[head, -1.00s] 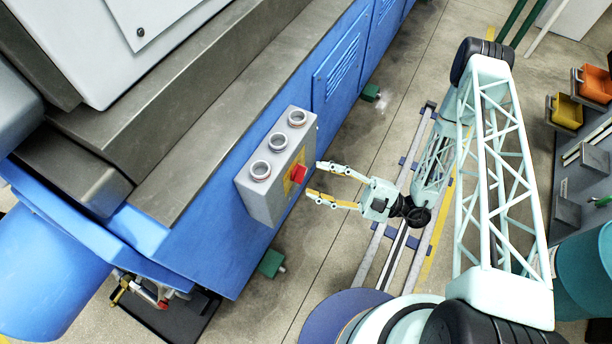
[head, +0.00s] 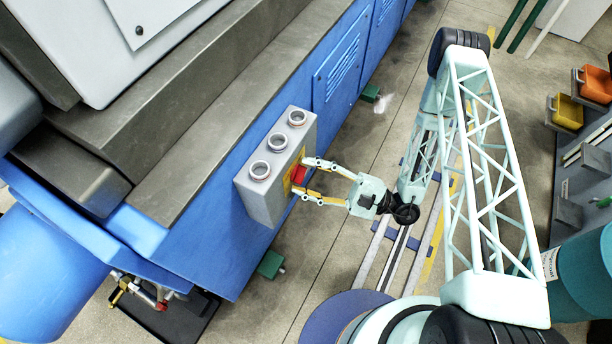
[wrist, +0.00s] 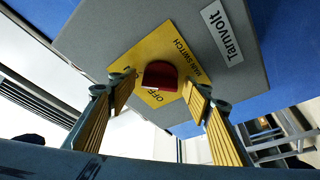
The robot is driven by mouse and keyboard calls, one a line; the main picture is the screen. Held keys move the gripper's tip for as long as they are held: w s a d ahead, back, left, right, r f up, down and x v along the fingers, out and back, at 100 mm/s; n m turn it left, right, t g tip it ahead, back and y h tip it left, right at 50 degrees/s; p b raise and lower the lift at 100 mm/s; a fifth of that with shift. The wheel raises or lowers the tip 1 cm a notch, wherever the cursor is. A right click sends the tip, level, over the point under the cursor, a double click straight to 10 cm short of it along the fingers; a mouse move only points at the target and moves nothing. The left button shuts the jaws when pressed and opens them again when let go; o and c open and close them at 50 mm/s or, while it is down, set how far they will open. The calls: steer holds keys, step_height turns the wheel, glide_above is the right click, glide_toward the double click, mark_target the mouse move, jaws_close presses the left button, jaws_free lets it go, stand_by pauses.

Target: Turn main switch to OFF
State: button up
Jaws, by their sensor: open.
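The main switch is a red knob (head: 298,174) on a yellow plate, on the side face of a grey control box (head: 262,203). In the wrist view the red knob (wrist: 160,77) sits on the yellow plate (wrist: 150,48), which reads "MAIN SWITCH" and "OFF". The other position's label is partly hidden by a finger. My gripper (head: 301,177) is open with its fingertips at the plate, one on each side of the knob. In the wrist view my gripper (wrist: 160,92) shows a gap on both sides of the knob. Which label the knob points to is unclear.
The box is fixed to a blue machine (head: 225,225) and has several round buttons on top. A "Tarnvolt" label (wrist: 222,32) is beside the yellow plate. The floor right of the machine is open, with a rail (head: 377,255) on it. Orange and yellow bins (head: 566,112) stand far right.

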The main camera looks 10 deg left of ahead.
steer(key=shift+c, duration=0.5)
steer(key=c, duration=0.7)
steer(key=shift+c, duration=0.2)
steer(key=shift+n+g+p, duration=0.3)
steer(key=shift+n+g, duration=0.1)
steer(key=shift+n, duration=0.3)
steer(key=shift+r+n+h+p, duration=0.15)
steer(key=shift+n+h+p, duration=1.1)
steer(key=shift+n, duration=1.35)
steer(key=shift+r+n+h+p, duration=0.15)
steer(key=shift+n+h+p, duration=0.65)
steer(key=shift+n+p, duration=1.25)
steer(key=shift+r+n+h+p, duration=0.15)
steer(key=shift+n+h+p, duration=0.8)
steer(key=shift+n, duration=2.2)
